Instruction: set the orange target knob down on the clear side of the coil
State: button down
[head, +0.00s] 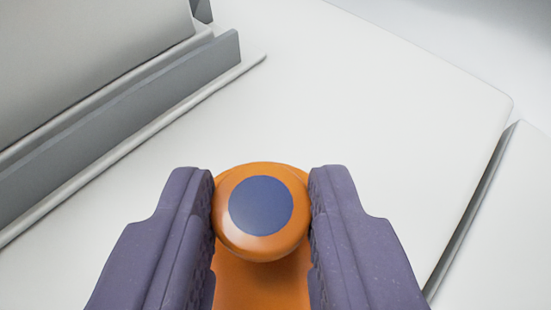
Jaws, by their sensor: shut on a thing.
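The orange target knob (236,244) is round, with a dark blue disc on its top. My gripper (262,205) is shut on it, with one purple finger against its left side and one against its right. An orange part shows below the knob between the fingers; I cannot tell whether it belongs to the knob. The white surface (350,120) lies beyond and under the knob. I cannot tell whether the knob touches that surface.
A grey raised housing with a ledge and rail (130,105) runs diagonally along the left. The white surface is clear in the middle and upper right. Its right edge ends at a dark gap (475,210), with another pale panel (510,240) beyond.

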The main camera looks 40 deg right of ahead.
aim_at(267, 262)
jog(key=shift+w+d, duration=0.2)
jog(key=shift+d, duration=0.05)
jog(key=shift+f+b, duration=0.9)
jog(key=shift+f, duration=0.85)
jog(key=shift+f, duration=0.2)
jog(key=c, duration=0.8)
grip_release()
jog(key=shift+r, duration=0.1)
